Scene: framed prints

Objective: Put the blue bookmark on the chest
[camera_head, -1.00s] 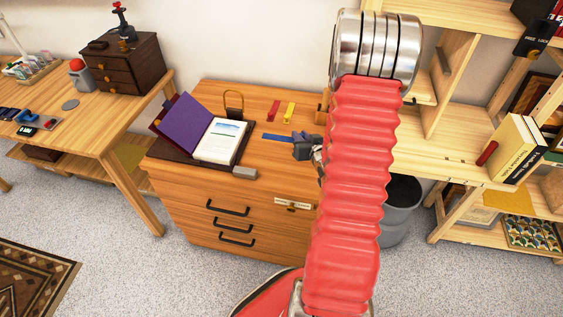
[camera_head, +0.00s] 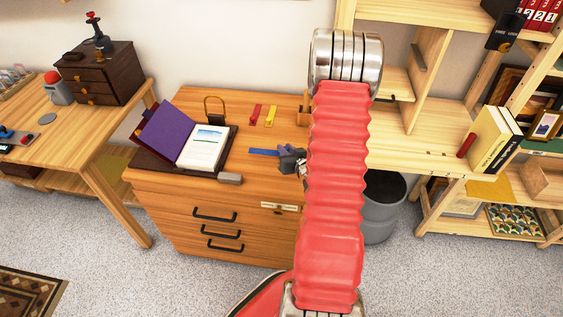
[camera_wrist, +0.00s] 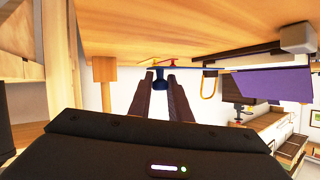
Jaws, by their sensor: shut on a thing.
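The blue bookmark (camera_head: 264,152) is a thin strip sticking out to the left from my gripper (camera_head: 284,156), over the top of the light wooden drawer cabinet (camera_head: 160,190). My gripper is shut on it. In the wrist view the blue bookmark (camera_wrist: 160,82) shows between the fingertips (camera_wrist: 160,76). Whether it touches the cabinet top is not clear. A small dark brown chest (camera_head: 95,78) with drawers and a grinder on top stands on the table at the far left. My red arm hides part of the cabinet's right side.
A red strip (camera_head: 255,114) and a yellow strip (camera_head: 271,116) lie at the back of the cabinet top. An open purple book (camera_head: 168,130) and a grey block (camera_head: 230,178) are to the left. Wooden shelving (camera_head: 435,140) and a grey bin (camera_head: 382,205) are on the right.

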